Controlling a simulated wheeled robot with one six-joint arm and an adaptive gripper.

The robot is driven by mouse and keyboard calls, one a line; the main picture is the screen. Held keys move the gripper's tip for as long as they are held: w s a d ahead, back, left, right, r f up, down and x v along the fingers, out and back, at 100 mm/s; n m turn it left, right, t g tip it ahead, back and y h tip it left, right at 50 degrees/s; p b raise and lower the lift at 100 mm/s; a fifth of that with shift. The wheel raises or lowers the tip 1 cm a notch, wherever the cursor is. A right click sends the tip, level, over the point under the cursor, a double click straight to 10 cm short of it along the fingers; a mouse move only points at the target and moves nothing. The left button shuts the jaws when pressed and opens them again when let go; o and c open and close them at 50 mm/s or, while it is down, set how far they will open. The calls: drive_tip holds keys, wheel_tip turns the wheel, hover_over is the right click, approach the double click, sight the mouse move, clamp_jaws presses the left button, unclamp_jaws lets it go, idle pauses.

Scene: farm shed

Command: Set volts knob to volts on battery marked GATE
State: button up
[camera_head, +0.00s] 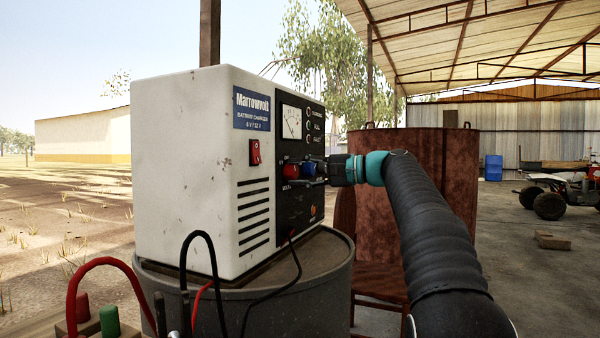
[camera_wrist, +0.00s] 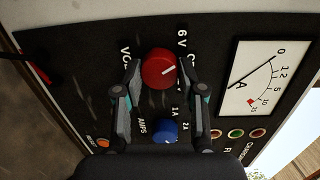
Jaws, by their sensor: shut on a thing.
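The white battery charger (camera_head: 190,170), marked Marrowvolt and 6 V/12 V, stands on a grey drum. Its black panel carries a red knob (camera_head: 291,171) above the VOLTS lettering and a blue knob (camera_head: 309,168) for AMPS. In the wrist view my gripper (camera_wrist: 161,74) is shut on the red knob (camera_wrist: 158,68), one finger on each side. The knob's white mark points right and slightly up in that view, near a partly hidden label; a "6 V" label sits above. The blue knob (camera_wrist: 165,132) lies just below, between the fingers. I see no battery marked GATE.
A red rocker switch (camera_head: 255,152) is on the charger's side. Red and black cables (camera_head: 100,263) loop at the front left. A rusty drum (camera_head: 440,165) stands behind my arm.

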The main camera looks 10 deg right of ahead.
drive_tip(key=shift+n, duration=1.2)
drive_tip(key=o, duration=1.1)
drive_tip(key=shift+o, duration=0.2)
drive_tip(key=v, duration=1.2)
drive_tip(key=shift+r, duration=0.25)
drive_tip(key=shift+a, duration=0.1)
